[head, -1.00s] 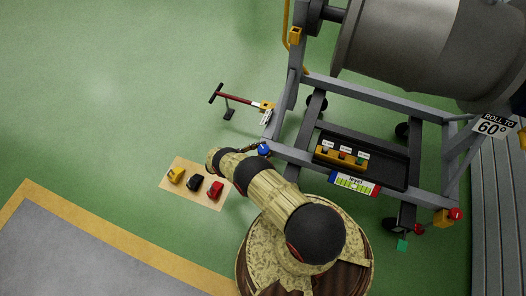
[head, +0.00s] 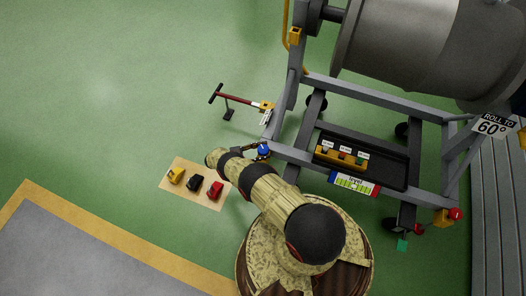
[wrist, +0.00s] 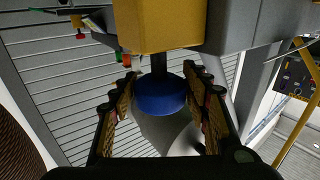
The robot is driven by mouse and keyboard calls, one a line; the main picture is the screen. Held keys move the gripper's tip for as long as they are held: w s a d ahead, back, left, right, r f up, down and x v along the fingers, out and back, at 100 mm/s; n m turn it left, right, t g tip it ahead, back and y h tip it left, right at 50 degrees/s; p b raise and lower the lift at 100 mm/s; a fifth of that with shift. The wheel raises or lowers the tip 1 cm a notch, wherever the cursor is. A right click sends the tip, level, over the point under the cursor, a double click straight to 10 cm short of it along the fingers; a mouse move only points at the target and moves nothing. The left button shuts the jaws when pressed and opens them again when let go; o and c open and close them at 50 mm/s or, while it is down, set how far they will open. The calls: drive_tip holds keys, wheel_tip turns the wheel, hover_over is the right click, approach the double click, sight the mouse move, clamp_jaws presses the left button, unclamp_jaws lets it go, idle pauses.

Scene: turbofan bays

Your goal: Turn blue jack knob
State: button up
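The blue jack knob (wrist: 160,95) is a round blue disc on a dark shaft below a yellow block (wrist: 157,25) in the wrist view. My gripper (wrist: 160,85) has one finger on each side of the knob, very close to its sides. The fingers look open around it; I cannot tell whether either pad touches. In the head view the knob (head: 264,149) is at the lower left corner of the grey engine stand (head: 289,152), with my gripper (head: 262,152) at it. My arm hides part of that corner.
A red-handled tow bar (head: 234,97) extends left from the stand. A board (head: 184,191) with yellow, black and red items lies left of my arm. A black tray (head: 390,171) and level sign (head: 354,183) are at right. Green floor is clear at left.

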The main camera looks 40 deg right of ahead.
sight(263, 148)
drive_tip(key=o, duration=0.4)
drive_tip(key=shift+r, duration=0.1)
drive_tip(key=shift+w+r, duration=0.1)
drive_tip(key=shift+r, duration=4.75)
